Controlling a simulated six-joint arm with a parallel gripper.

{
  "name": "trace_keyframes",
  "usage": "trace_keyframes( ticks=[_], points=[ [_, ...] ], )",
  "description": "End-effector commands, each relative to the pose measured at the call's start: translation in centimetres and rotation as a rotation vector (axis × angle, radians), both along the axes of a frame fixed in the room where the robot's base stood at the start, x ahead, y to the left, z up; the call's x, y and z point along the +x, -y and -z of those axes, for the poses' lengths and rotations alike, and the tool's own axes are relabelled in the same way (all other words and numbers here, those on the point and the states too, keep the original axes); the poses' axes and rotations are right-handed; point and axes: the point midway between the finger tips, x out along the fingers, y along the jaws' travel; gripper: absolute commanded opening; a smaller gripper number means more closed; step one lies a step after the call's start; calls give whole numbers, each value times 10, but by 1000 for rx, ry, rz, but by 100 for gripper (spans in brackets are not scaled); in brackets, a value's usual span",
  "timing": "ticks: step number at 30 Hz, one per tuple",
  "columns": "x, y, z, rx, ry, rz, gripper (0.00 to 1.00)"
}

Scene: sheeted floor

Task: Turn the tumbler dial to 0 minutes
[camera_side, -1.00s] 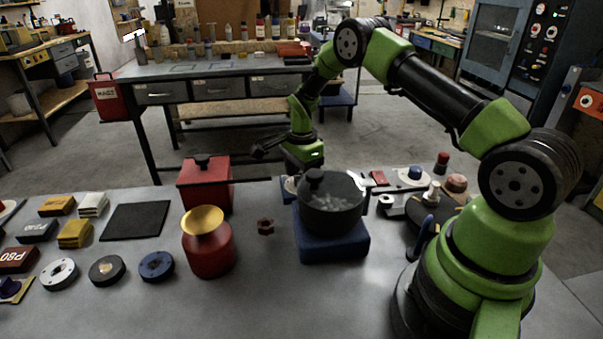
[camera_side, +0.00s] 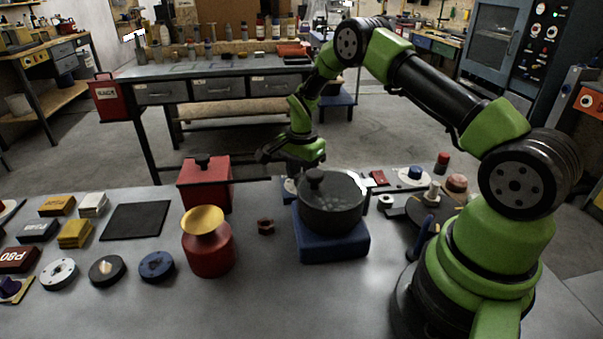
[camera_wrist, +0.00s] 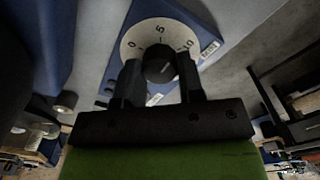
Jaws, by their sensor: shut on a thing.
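The dial (camera_wrist: 130,46) is a pale round face with the marks 0, 5 and 10 on a blue base plate (camera_wrist: 204,20). Its dark round knob (camera_wrist: 160,66) sits in the middle of the face. My gripper (camera_wrist: 160,78) has one finger on each side of the knob and is shut on it. I cannot clearly read which mark the knob points to. In the side view my gripper (camera_side: 291,167) reaches down at the back edge of the table, behind the pot. There the dial (camera_side: 290,185) is mostly hidden.
A dark lidded pot (camera_side: 332,212) on a blue block (camera_side: 334,249) stands just in front of my gripper. A red box (camera_side: 205,186) is to the left, with a red jar (camera_side: 208,252) in front. Knobs and small parts stand to the right.

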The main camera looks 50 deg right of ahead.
Motion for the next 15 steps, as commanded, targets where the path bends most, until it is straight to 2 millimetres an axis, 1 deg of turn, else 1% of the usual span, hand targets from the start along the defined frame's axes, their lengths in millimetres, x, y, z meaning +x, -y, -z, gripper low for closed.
trace_keyframes(
  ticks=[9,15],
  points=[
    [0,1,-1,-1,0,-296,12],
    [0,1,-1,-1,0,-463,12]
  ],
)
